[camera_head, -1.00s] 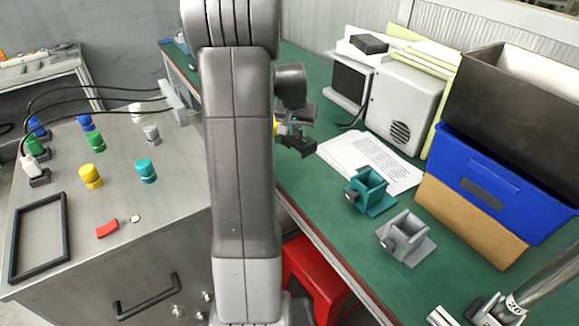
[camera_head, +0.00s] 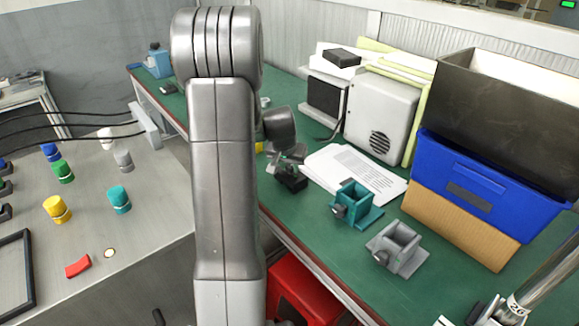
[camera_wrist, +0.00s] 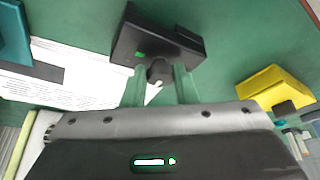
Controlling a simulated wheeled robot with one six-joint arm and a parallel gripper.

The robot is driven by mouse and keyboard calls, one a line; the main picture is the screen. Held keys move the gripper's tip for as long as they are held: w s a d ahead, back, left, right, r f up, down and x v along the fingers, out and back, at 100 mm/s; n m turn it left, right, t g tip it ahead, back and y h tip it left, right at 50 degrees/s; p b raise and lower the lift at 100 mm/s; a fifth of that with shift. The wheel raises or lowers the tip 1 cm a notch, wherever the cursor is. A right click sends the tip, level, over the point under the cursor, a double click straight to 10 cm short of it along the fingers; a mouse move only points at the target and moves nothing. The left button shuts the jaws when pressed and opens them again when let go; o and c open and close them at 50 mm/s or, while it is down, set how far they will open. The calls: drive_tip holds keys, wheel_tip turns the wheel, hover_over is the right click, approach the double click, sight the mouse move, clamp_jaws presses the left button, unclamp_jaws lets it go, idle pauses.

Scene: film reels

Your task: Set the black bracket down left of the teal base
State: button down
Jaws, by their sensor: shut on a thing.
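The black bracket (camera_head: 292,183) is left of the teal base (camera_head: 356,204) in the head view, at or just above the green table; I cannot tell whether it touches. In the wrist view the black bracket (camera_wrist: 158,44) is straight ahead, over green table. My gripper (camera_wrist: 158,78) has its two fingers closed around the small knob on the bracket's near side. Part of the teal base (camera_wrist: 12,40) shows at the left edge of the wrist view. In the head view my gripper (camera_head: 288,160) is partly hidden by my arm.
A grey base (camera_head: 397,250) stands in front of the teal one. White papers (camera_head: 350,170) lie behind the teal base. A yellow part (camera_wrist: 274,88) is on the other side of the bracket. A blue bin (camera_head: 495,188) and a grey speaker box (camera_head: 382,120) stand farther right and back.

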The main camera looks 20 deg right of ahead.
drive_tip(key=shift+f, duration=0.25)
drive_tip(key=c, duration=1.1)
unclamp_jaws()
drive_tip(key=shift+r, duration=0.1)
drive_tip(key=shift+c, duration=0.2)
drive_tip(key=shift+s+a+r, duration=0.1)
drive_tip(key=shift+r, duration=0.45)
drive_tip(key=v, duration=1.1)
drive_tip(key=shift+p, duration=0.4)
drive_tip(key=shift+a, duration=0.2)
